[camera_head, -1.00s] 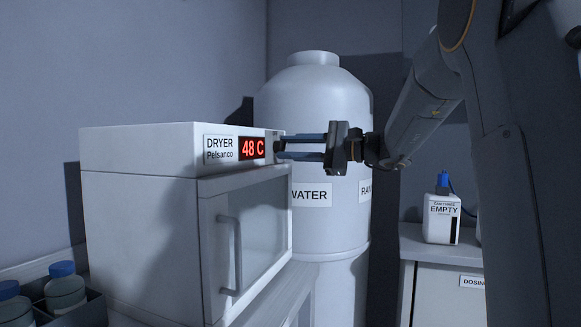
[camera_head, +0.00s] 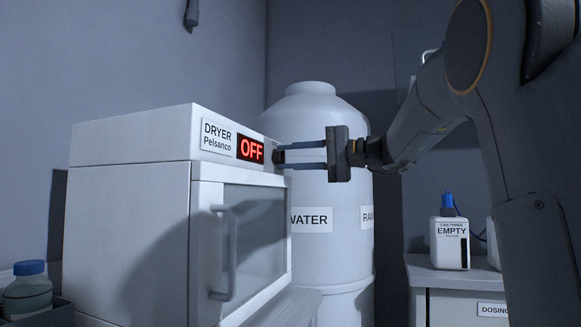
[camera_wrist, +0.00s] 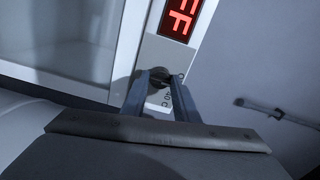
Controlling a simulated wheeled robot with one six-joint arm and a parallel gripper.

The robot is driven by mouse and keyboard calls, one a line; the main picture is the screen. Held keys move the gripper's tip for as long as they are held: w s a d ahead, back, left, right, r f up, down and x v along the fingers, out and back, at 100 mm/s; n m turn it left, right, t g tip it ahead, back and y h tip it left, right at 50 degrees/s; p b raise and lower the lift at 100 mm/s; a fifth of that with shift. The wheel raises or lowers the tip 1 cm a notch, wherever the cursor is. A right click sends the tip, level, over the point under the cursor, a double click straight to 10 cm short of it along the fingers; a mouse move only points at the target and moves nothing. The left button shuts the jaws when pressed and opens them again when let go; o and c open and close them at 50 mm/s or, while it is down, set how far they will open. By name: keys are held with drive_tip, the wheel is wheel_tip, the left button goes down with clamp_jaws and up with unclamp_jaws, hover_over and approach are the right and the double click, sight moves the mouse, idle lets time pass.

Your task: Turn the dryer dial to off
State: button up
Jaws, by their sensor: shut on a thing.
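The white dryer (camera_head: 130,215) stands at the left in the head view. Its red display (camera_head: 251,149) reads OFF, and the end of that word also shows in the wrist view (camera_wrist: 179,18). The dark dial (camera_wrist: 159,75) sits on the dryer's front panel beside the display. My gripper (camera_head: 281,156) reaches in from the right and is shut on the dial. In the wrist view its two fingers (camera_wrist: 160,100) lie on either side of the dial. The fingers hide part of the dial and of the marks on the panel.
The dryer's door handle (camera_head: 226,254) stands out below the panel. A large white water tank (camera_head: 318,125) is behind my gripper. A white can marked EMPTY (camera_head: 449,242) stands on a cabinet at the right. A bottle with a blue cap (camera_head: 28,290) is at the lower left.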

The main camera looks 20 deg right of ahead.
idle(0.5)
drive_tip(key=o, duration=1)
drive_tip(key=shift+o, duration=0.2)
drive_tip(key=v, duration=0.8)
